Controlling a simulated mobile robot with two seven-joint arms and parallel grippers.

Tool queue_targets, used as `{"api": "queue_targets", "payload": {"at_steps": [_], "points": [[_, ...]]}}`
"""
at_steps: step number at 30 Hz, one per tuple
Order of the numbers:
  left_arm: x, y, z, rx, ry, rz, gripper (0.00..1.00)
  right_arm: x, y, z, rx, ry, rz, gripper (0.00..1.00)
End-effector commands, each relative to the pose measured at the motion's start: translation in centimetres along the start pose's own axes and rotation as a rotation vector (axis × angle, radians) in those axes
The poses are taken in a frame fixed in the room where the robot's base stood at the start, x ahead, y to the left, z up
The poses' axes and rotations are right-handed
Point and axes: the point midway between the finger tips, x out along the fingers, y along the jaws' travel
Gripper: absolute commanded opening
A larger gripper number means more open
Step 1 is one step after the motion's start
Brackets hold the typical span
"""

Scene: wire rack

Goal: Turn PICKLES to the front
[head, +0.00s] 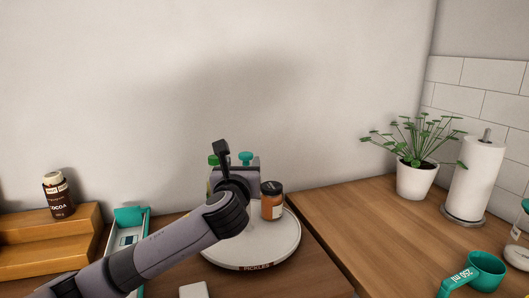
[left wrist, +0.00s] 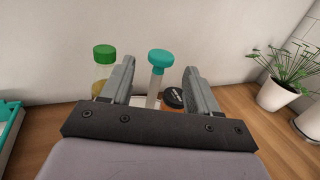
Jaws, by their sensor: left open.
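A round white turntable (head: 270,250) stands on the wooden counter, with the word PICKLES (head: 257,267) on its front rim. An orange jar with a dark lid (head: 272,205) stands on its right part; a dark lid (left wrist: 173,98) shows in the left wrist view. A green-capped container (left wrist: 104,55) and a teal-capped one (left wrist: 158,60) stand at the back, mostly hidden in the head view behind my gripper. My left gripper (head: 238,170) is over the turntable, open; in the left wrist view its fingers (left wrist: 158,82) spread with the teal-capped container showing between them. My right gripper is out of view.
A wooden step shelf with a cocoa jar (head: 58,196) and a teal-and-white tray (head: 129,225) are at the left. A potted plant (head: 416,180), a paper towel roll (head: 474,178) and a teal measuring cup (head: 478,272) are at the right.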

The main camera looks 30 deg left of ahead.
Motion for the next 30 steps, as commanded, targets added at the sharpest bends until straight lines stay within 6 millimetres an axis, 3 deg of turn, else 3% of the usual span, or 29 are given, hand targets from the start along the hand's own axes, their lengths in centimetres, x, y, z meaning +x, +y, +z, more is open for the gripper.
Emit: {"api": "queue_targets", "payload": {"at_steps": [4, 8, 21, 30], "points": [[-0.9, 0.7, 0.1, 0.023, 0.006, 0.004, 0.6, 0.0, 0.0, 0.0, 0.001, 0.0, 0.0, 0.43], [-0.5, 0.8, 0.2, 0.026, 0.007, 0.006, 0.6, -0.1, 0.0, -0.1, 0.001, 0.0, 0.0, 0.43], [4.7, 0.8, 0.2, 0.024, 0.007, 0.006, 0.6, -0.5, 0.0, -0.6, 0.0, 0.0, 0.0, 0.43], [6.1, 0.8, 0.1, 0.024, 0.007, 0.004, 0.6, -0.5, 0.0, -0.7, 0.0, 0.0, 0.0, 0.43]]}}
